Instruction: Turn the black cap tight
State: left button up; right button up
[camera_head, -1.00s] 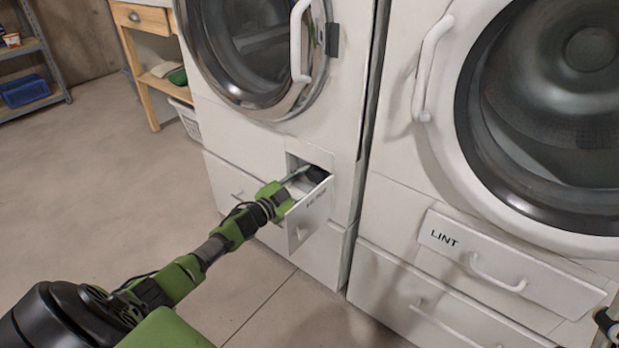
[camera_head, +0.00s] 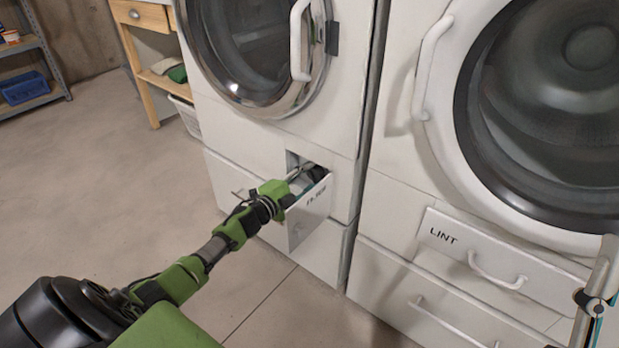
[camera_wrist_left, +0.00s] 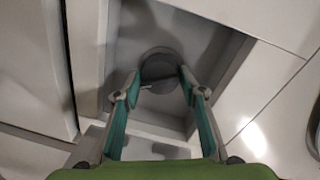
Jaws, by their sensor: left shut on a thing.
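The black cap (camera_wrist_left: 160,66) is a round dark disc at the back of a small recess, in the left wrist view. My left gripper (camera_wrist_left: 160,78) has its two teal-lined fingers on either side of the cap, shut on it. In the head view my left gripper (camera_head: 305,174) reaches into the recess behind an open flap and hides most of the cap. How tight the cap sits cannot be told. Part of my right gripper (camera_head: 597,300) shows at the right edge, cut off by the frame, so its opening cannot be judged.
The open white flap (camera_head: 310,215) stands close in front of the recess, beside my left gripper. The washer (camera_head: 345,115) is above it. A dryer with a LINT drawer (camera_head: 510,268) stands to the right. The floor (camera_head: 120,185) at left is clear.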

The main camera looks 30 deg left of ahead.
pick_arm(q)
jog(key=shift+a+r, duration=0.1)
dwell(0.3)
jog(key=o, duration=1.1)
jog(key=shift+s, duration=0.1)
jog(key=shift+s, duration=0.3)
jog(key=s+a, duration=0.1)
jog(key=s, duration=1)
jog(key=shift+r, duration=0.4)
jog(key=shift+s+f, duration=0.1)
jog(key=shift+s, duration=0.05)
